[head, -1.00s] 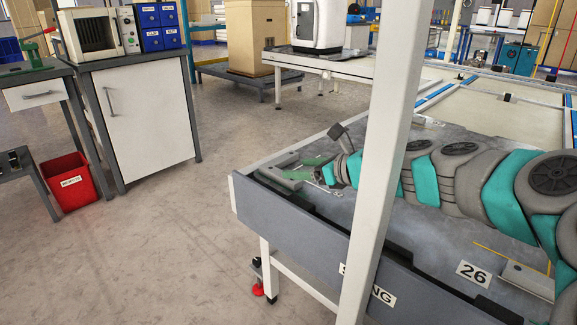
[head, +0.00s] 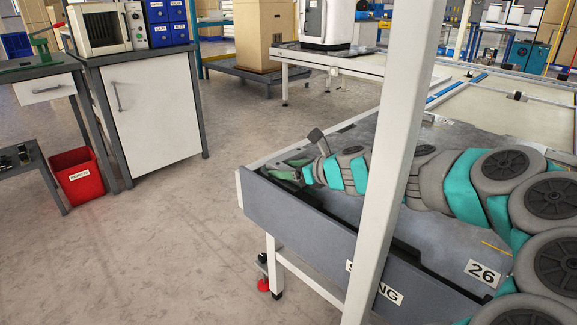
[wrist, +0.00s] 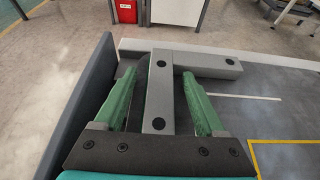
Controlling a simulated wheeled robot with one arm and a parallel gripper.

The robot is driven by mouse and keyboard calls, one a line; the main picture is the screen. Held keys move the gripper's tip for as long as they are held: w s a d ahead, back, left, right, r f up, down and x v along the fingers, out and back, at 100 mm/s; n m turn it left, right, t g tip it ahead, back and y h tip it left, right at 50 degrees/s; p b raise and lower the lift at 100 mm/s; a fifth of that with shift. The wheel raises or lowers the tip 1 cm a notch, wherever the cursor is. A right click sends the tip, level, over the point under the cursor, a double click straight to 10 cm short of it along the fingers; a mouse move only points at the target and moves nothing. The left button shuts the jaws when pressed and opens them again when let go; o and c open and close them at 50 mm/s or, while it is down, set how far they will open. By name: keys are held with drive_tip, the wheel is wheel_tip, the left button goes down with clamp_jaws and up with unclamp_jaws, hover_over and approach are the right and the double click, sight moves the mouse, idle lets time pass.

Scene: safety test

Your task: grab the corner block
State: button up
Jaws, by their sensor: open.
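The corner block is a grey L-shaped piece with black round holes (wrist: 157,100), lying in the table's corner in the wrist view. One leg runs toward me and the other runs to the right at the far end. My gripper (wrist: 158,82) is open, with its green fingers on either side of the near leg. A gap shows between each finger and the leg; whether the fingertips reach down beside it I cannot tell. In the head view, my gripper (head: 291,170) is at the table's far left corner and mostly hides the block.
A dark grey side board (head: 300,222) borders the table, close to my left finger in the wrist view. A white post (head: 391,165) stands in front of my arm in the head view. A red bin (head: 78,178) and a cabinet (head: 155,110) stand left across clear floor.

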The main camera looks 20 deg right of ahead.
clamp_jaws()
idle(0.6)
idle(0.8)
